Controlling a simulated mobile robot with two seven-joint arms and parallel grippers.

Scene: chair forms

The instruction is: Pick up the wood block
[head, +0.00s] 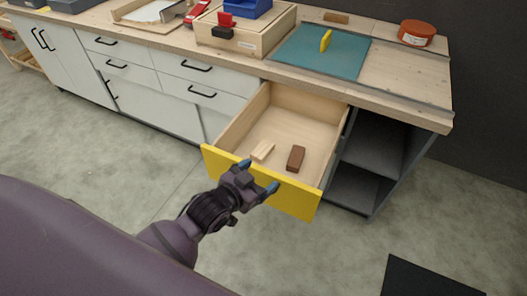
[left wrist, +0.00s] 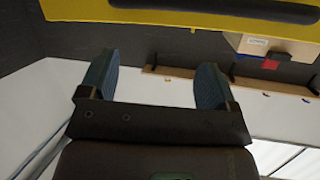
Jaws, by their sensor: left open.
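A small light wood block (head: 263,151) lies flat in the open drawer (head: 245,122), near its yellow front panel (head: 292,197). A reddish-brown block (head: 296,158) lies to its right, apart from it. My left gripper (head: 257,177) is open and empty, in front of the yellow panel in the head view, with its fingertips overlapping the panel in the picture. In the left wrist view the two fingers (left wrist: 157,78) stand wide apart with nothing between them, and the yellow panel (left wrist: 85,10) crosses the top. Neither block shows in that view. My right gripper is not in view.
The workbench (head: 390,80) above holds a teal mat (head: 300,55) with a yellow piece (head: 325,41), a round orange-brown container (head: 416,33) and a wooden box (head: 245,40). Open dark shelves (head: 375,150) stand right of the drawer.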

